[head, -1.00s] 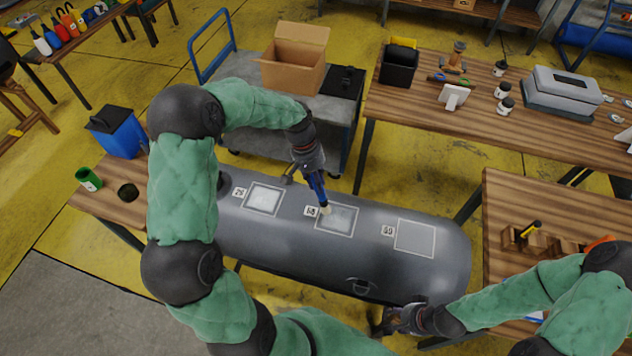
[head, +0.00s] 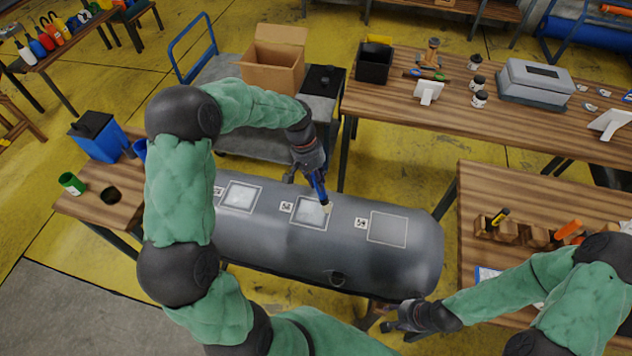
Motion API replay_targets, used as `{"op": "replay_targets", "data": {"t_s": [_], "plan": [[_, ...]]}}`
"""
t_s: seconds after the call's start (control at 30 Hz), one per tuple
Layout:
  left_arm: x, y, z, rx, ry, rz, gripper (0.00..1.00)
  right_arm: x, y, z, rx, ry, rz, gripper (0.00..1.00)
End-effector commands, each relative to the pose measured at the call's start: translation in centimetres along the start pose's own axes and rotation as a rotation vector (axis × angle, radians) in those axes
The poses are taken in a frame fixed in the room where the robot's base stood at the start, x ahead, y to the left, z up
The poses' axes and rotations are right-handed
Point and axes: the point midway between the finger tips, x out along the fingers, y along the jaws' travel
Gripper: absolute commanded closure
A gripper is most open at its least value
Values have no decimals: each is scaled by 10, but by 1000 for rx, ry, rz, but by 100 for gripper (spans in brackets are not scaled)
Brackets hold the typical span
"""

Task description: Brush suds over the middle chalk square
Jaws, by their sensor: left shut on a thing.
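The grey inflatable tube (head: 290,252) lies across the middle with three chalk squares on top. The middle chalk square (head: 308,214) has a whitish suds film over much of it. The left square (head: 240,196) also looks white with suds; the right square (head: 388,229) looks plain grey. My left gripper (head: 315,174) is shut on a blue-handled brush (head: 321,190), its pale tip at the middle square's upper right corner. Exact contact is hard to tell. My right gripper (head: 396,324) is beside the tube's lower right end; its jaws are too dark and small to read.
A side table at left holds a blue container (head: 97,140), a green cup (head: 71,183) and a dark round opening or pot (head: 110,195). A cart with a cardboard box (head: 272,68) stands behind the tube. Wooden tables (head: 440,108) fill the right.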

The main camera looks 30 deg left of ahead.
Motion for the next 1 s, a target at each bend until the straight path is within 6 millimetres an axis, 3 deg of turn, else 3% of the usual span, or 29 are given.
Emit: {"op": "replay_targets", "data": {"t_s": [0.6,1.0], "plan": [[-54,18,5,2,0,-1,100,-41,-15,2,-1,0,0,60],[-57,19,5,2,-1,-1,100,-42,-15,2,-1,0,0,60]]}}
